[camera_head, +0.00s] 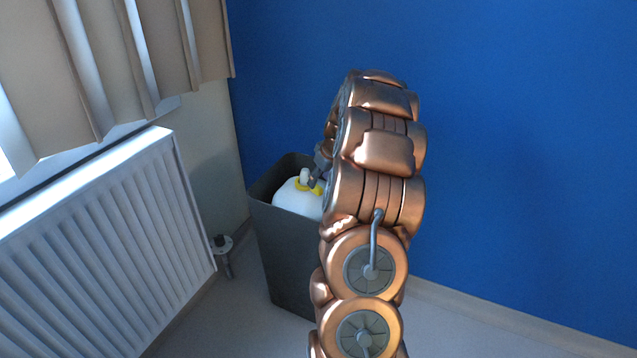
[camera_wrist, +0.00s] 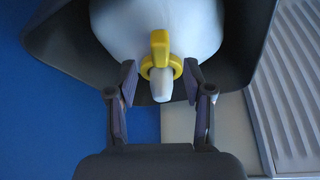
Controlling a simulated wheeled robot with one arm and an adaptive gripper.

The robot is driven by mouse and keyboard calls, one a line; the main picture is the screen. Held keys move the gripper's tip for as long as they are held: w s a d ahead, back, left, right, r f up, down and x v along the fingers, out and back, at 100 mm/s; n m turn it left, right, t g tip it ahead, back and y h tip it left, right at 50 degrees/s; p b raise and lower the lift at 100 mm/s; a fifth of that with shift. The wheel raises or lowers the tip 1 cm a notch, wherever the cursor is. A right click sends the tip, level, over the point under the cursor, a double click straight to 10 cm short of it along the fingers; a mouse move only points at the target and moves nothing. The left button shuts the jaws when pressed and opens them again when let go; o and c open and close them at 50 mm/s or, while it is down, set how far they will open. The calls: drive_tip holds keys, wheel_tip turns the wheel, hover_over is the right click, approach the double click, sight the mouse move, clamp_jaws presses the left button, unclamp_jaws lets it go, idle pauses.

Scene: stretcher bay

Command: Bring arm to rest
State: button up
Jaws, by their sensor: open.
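My arm, copper-coloured, rises through the middle of the head view and bends over toward a dark grey bin. My gripper (camera_wrist: 161,92) is open in the wrist view, with its two fingers on either side of a pale nozzle and nothing clasped between them. In the head view only a small part of the gripper (camera_head: 318,170) shows; the arm hides the rest. A white bottle (camera_head: 296,199) with a yellow collar and pale nozzle sits in the bin. The bottle (camera_wrist: 158,25) also shows in the wrist view, just beyond the fingertips.
The dark grey bin (camera_head: 278,250) stands on the floor against the blue wall (camera_head: 520,150). A white radiator (camera_head: 100,240) is on the left, with a valve (camera_head: 222,245) near the bin. Beige curtains (camera_head: 110,60) hang above it. The wall area right of my arm is clear.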

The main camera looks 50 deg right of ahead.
drive_tip(key=v, duration=0.9)
drive_tip(key=s+a+r+n+g+y+p, duration=0.15)
drive_tip(key=a+r+p, duration=0.55)
drive_tip(key=a, duration=0.7)
drive_tip(key=s+a+r+g+p, duration=0.1)
drive_tip(key=s+a+r+p, duration=0.4)
drive_tip(key=a, duration=1)
drive_tip(key=s+a+r+g+p, duration=0.1)
drive_tip(key=s+a+r+p, duration=0.3)
drive_tip(key=s, duration=0.3)
drive_tip(key=s+a+r+g+p, duration=0.1)
drive_tip(key=s+a+r+p, duration=0.4)
drive_tip(key=s, duration=0.2)
drive_tip(key=s+a+r+g+h+p, duration=0.1)
drive_tip(key=s+a+r+g+p, duration=0.1)
drive_tip(key=s+a+r+p, duration=0.2)
drive_tip(key=s+a, duration=0.1)
drive_tip(key=s, duration=0.2)
drive_tip(key=shift+s+r+p, duration=0.25)
drive_tip(key=shift+s+p, duration=0.05)
drive_tip(key=shift+s, duration=0.1)
drive_tip(key=shift+d+m, duration=0.15)
drive_tip(key=shift+m, duration=0.1)
